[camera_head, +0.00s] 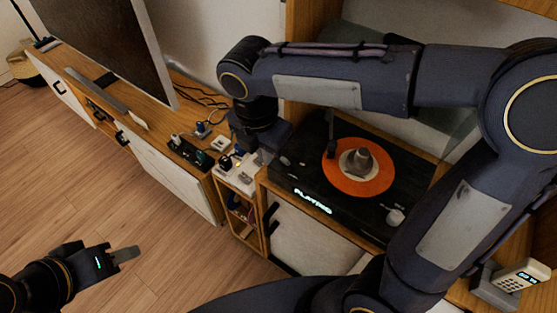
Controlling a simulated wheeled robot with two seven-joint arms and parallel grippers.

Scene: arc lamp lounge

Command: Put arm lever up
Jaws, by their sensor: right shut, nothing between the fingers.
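The black turntable (300,178) sits on a wooden cabinet, with a lit "PLAYING" display on its front. An orange record (336,176) lies on its platter, with a grey knob-like piece (362,160) at the centre. A thin dark upright part (331,128), possibly the tonearm or its lever, stands at the back left of the record; its position is hard to make out. My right gripper (243,162) is shut and empty, pointing down just left of the turntable. My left gripper (126,254) is over the floor, far from the turntable; its finger gap is not discernible.
My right arm spans above the back of the turntable. A narrow shelf (240,186) with small items stands left of it. A low TV cabinet (172,172) with a television (100,35) runs further left. A white handset (522,275) stands at the lower right. The wooden floor is clear.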

